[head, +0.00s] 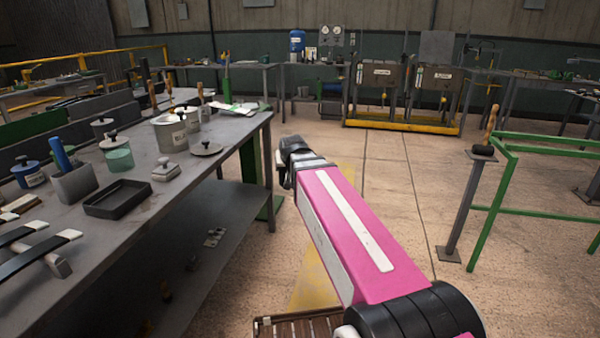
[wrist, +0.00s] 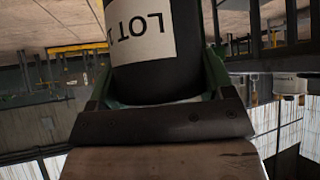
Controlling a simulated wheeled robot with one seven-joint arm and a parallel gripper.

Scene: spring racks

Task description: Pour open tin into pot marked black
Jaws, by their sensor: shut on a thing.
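My gripper (wrist: 160,92) is shut on a dark cylindrical tin (wrist: 150,80) with a cream label reading "LOT" and a cut-off character. The tin's mouth is out of frame, so I cannot tell whether it is open. In the head view my arm hides the fingers and tin. On the bench at left stand a large pale pot (head: 170,133) with a labelled side, another pot (head: 189,119) behind it, a dark grey lidded pot (head: 102,128), a teal lidded jar (head: 117,156) and a blue lidded pot (head: 27,173). I cannot read a "black" marking on any.
A green rail (head: 540,210) and a post (head: 466,205) stand at right. The floor between is clear.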

